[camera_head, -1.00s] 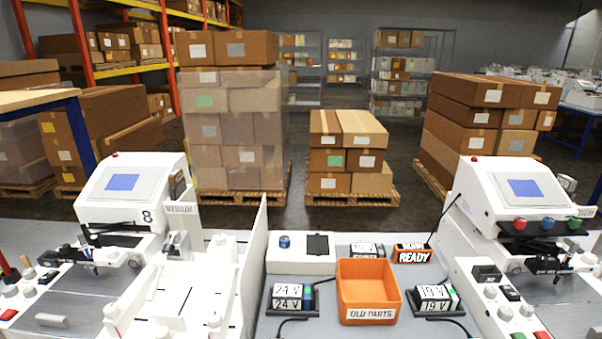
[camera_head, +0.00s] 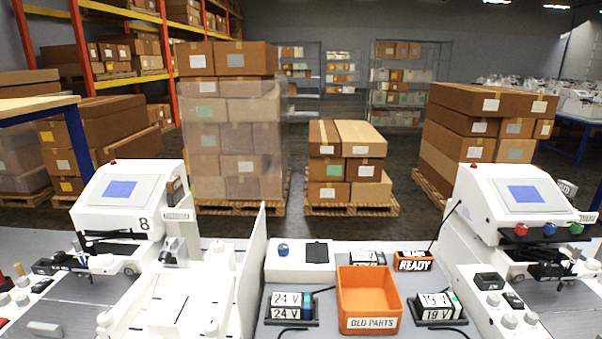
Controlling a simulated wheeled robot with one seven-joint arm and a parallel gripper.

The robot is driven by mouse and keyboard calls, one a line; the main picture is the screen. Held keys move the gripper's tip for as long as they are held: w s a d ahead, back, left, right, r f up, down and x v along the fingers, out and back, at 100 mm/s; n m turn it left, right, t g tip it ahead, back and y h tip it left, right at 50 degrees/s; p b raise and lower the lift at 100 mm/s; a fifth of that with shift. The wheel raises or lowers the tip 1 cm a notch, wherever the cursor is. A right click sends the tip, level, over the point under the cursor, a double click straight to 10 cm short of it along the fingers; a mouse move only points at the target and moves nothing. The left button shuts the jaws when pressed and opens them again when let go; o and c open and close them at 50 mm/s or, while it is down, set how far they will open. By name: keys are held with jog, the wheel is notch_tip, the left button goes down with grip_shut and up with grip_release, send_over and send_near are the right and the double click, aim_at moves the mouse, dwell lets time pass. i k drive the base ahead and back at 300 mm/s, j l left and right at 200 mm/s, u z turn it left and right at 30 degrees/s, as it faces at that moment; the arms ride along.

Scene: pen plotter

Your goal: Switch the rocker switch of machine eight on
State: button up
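Machine eight (camera_head: 125,200) is the white plotter on the left, with a blue screen (camera_head: 119,189) and an "8" on its front. A small black part that may be its rocker switch (camera_head: 41,286) sits on the panel at the lower left, among grey knobs. Its on or off position is too small to tell. A brown and black part (camera_head: 174,190) is on the machine's right side; I cannot tell what it is. My gripper is not in view.
A similar white machine (camera_head: 520,205) stands on the right, with red, blue and green buttons. Between them are an orange "OLD PARTS" bin (camera_head: 369,324), a "READY" sign (camera_head: 414,262) and voltage-labelled blocks (camera_head: 291,306). A thin white divider (camera_head: 250,270) stands right of machine eight.

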aim_at(39, 287)
jog(key=i+j+u, duration=0.2)
jog(key=j, duration=0.25)
jog(key=j+u, duration=0.15)
jog(key=j, duration=0.3)
jog(key=i+j+u, duration=0.2)
jog(key=j, duration=0.2)
jog(key=i+j+u, duration=0.4)
jog(key=j, duration=0.3)
jog(key=i+j, duration=0.05)
